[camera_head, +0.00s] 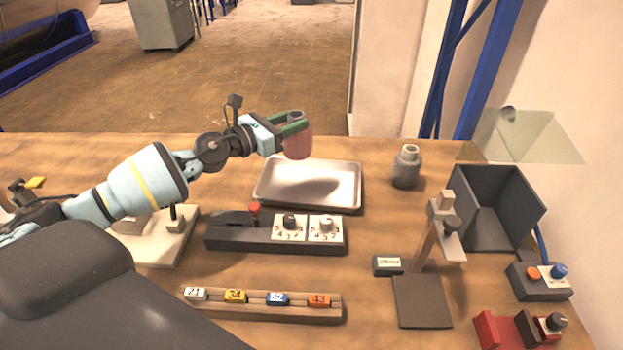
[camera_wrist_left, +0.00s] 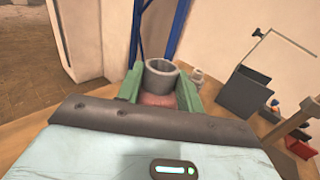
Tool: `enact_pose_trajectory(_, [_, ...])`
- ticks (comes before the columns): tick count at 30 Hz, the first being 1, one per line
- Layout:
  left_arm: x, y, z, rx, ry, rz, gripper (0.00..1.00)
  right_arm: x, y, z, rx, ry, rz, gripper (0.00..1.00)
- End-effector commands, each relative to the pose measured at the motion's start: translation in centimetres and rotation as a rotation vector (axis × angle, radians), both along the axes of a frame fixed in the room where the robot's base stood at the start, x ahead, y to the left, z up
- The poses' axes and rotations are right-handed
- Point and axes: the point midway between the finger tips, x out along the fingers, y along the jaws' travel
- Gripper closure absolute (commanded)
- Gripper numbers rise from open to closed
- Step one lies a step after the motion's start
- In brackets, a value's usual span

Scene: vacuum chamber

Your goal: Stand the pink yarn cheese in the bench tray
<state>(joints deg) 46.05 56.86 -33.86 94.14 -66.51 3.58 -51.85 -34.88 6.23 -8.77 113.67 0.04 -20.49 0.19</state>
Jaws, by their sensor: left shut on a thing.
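The pink yarn cheese (camera_head: 298,144) is a pink cylinder with a grey tube end at its top. My left gripper (camera_head: 297,127), with green fingers, is shut on it and holds it upright above the far part of the bench tray. In the left wrist view the grey tube end (camera_wrist_left: 161,72) and some pink (camera_wrist_left: 158,99) show between the green fingers (camera_wrist_left: 160,88). The bench tray (camera_head: 335,200) is a shallow silver metal tray at the back middle of the bench, and it looks empty. My right gripper does not show.
A grey bottle-like weight (camera_head: 405,170) stands right of the tray. A black panel with dials (camera_head: 275,235) lies in front of it. A rack of numbered tags (camera_head: 260,305), a stand (camera_head: 424,295) and an open dark box (camera_head: 490,210) are nearer or to the right.

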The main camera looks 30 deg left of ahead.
Motion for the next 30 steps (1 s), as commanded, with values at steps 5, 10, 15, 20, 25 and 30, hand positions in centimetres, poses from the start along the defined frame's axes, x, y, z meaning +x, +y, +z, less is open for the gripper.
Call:
enact_pose_trajectory(5, [-0.1, -0.2, -4.4, -0.003, 0.017, -0.002, 1.0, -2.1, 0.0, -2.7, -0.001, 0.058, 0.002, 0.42])
enact_pose_trajectory(10, [-0.1, -0.1, -6.3, -0.003, 0.011, -0.001, 1.0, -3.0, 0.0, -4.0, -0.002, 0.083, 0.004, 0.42])
enact_pose_trajectory(15, [0.0, -0.1, -6.2, -0.001, 0.004, -0.001, 1.0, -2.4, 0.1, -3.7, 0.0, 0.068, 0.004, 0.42])
enact_pose_trajectory(20, [0.0, -0.1, -6.9, -0.001, 0.005, -0.001, 1.0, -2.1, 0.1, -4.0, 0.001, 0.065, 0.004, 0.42])
enact_pose_trajectory(25, [-0.1, -0.1, -9.6, -0.004, 0.011, -0.001, 1.0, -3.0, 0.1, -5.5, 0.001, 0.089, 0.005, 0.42])
enact_pose_trajectory(30, [0.0, 0.0, -10.1, -0.001, 0.004, 0.0, 1.0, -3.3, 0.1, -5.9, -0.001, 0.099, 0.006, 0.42])
